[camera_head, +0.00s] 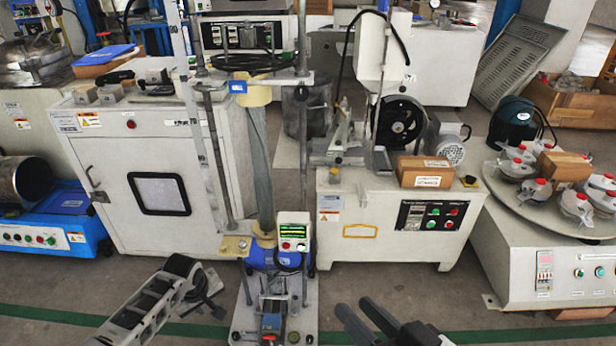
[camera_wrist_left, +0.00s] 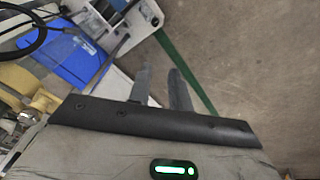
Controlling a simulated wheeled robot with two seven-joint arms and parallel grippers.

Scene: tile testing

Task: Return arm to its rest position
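My left arm (camera_head: 150,305) comes in from the lower left in the head view, with its gripper (camera_head: 203,296) low in front of the white cabinet. The left wrist view shows the two grey fingers of this gripper (camera_wrist_left: 160,88) apart, with nothing seen between them. My right gripper (camera_head: 362,318) is at the bottom centre-right of the head view. Its two dark fingers point up and left with a gap between them, and it looks empty. Most of the right arm is out of the frame.
A tall test stand (camera_head: 262,190) with a control box (camera_head: 293,232) stands between my grippers. A white cabinet (camera_head: 150,170) is behind the left arm, and a white machine (camera_head: 395,225) is behind the right. Bare floor with a green line (camera_head: 480,338) lies in front.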

